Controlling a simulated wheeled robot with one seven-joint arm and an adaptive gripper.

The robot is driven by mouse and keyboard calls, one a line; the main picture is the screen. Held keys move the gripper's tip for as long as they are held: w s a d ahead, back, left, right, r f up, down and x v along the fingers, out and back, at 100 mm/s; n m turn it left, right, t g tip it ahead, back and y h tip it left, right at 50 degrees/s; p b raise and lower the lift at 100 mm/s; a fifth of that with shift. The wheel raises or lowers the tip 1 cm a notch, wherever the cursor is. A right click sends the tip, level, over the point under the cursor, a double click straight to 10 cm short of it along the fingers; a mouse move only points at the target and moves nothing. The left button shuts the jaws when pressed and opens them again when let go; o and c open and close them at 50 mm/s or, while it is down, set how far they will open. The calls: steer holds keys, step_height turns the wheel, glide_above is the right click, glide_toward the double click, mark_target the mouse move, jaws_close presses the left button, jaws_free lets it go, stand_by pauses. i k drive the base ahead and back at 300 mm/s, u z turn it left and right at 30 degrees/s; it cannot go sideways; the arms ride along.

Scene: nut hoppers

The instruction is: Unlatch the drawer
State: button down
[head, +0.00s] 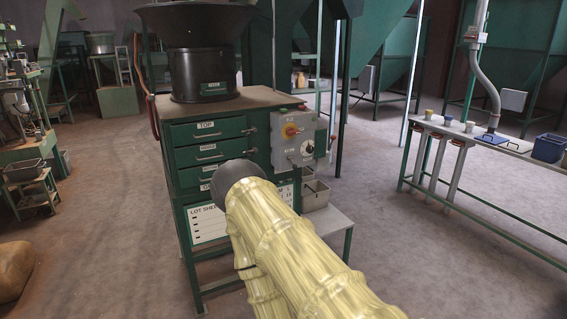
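A green cabinet (165,160) with a stack of drawers stands in the middle of the head view. The top drawer (190,133) is labelled "TOP" and looks shut. The drawers below, such as the second drawer (230,149), also look shut; their labels are too small to read. Dark latches show at the right edge, an upper latch (250,131) and a lower latch (252,152). I cannot tell their positions. My pale yellow arm rises from the bottom in front of the cabinet and hides the right part of the lower drawers. My gripper is not visible.
A grey control box (301,140) with a red-and-yellow switch juts from the cabinet's right side. A black hopper (203,70) stands on top. A low shelf (325,221) with bins is at right. A green-framed bench (480,137) stands farther right, with open floor between.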

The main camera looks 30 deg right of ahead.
mark_target(249, 154)
steer(key=z, duration=0.7)
steer(key=i, duration=0.65)
steer(key=z, duration=0.5)
steer(key=i, duration=0.9)
steer(key=u, duration=0.4)
